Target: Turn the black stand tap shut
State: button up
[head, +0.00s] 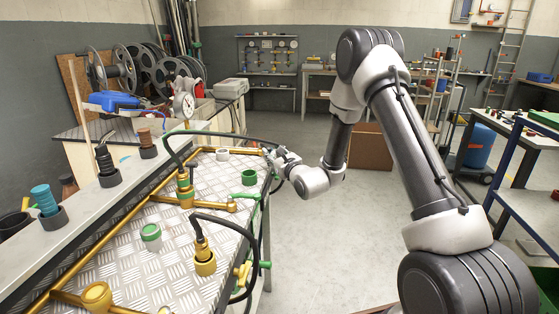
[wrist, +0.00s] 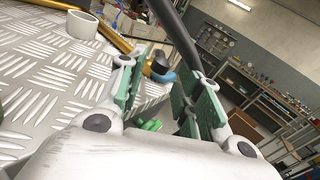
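My gripper (head: 280,158) is at the far right edge of the tread-plate bench top (head: 195,270). In the wrist view its two green-padded fingers (wrist: 160,90) stand apart. Between and beyond them show a black hose-like part (wrist: 178,38), a blue collar (wrist: 163,74) and the end of a brass pipe (wrist: 112,37). A small green part (wrist: 150,125) sits low between the fingers. I cannot make out for sure which part is the black stand tap; the gripper hides much of that spot in the head view. No grip on anything is visible.
A brass stand (head: 205,262) with a black hose rises at the bench's front. Another brass fitting (head: 186,192) stands farther back. A white ring (wrist: 82,25) and a green cup (head: 249,177) are near the gripper. Open floor (head: 345,240) lies right of the bench.

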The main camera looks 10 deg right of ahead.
jog(key=v, duration=0.6)
jog(key=shift+s, duration=0.1)
